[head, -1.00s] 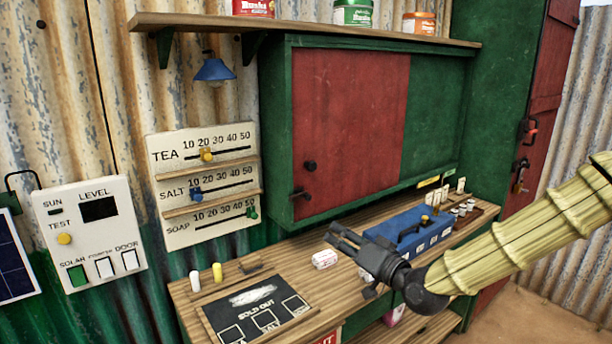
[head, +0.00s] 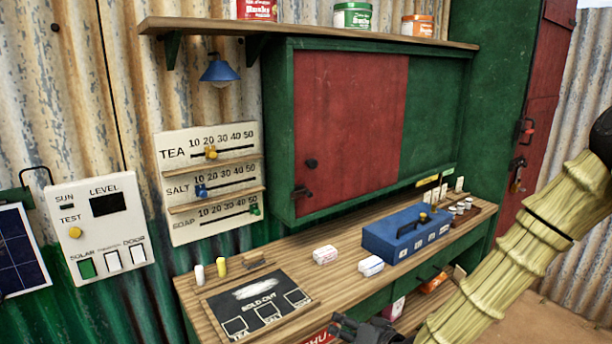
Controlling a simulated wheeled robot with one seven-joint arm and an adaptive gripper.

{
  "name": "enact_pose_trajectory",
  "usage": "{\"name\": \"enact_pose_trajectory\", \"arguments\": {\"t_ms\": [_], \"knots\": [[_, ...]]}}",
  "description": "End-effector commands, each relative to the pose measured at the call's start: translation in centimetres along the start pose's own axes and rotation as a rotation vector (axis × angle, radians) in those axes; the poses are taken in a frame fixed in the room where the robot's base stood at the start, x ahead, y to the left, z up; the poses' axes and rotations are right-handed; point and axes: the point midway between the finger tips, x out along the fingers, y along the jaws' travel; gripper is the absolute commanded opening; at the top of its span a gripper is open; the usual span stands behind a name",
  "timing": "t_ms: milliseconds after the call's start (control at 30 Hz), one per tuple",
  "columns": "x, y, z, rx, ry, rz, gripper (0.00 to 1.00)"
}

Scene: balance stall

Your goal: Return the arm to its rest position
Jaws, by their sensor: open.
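My gripper (head: 348,326) is at the bottom edge of the head view, in front of the counter's front edge and low down. Its dark fingers look apart and nothing shows between them. The lower part of the gripper is cut off by the picture edge. My arm, in a straw-coloured cover, runs from the right edge down to it.
The wooden counter (head: 290,258) bears a blue box (head: 405,240), two small white packets (head: 325,254) (head: 370,266), and a sold-out board (head: 258,300). A shelf with several items lies below the counter. A red-and-green cabinet (head: 350,130) hangs above. Bare ground shows at right.

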Motion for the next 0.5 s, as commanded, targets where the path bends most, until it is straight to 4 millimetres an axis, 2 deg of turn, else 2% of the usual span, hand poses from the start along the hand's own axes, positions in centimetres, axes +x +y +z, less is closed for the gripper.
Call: {"name": "enact_pose_trajectory", "arguments": {"t_ms": [33, 267, 367, 500], "knots": [[-0.1, 1.6, 3.0, 0.001, -0.053, 0.041, 0.41], [-2.2, 8.2, 14.3, 0.003, -0.264, 0.224, 0.41], [-4.1, 10.8, 19.1, -0.001, -0.36, 0.304, 0.41], [-7.7, 14.2, 25.6, -0.011, -0.499, 0.414, 0.41]]}}
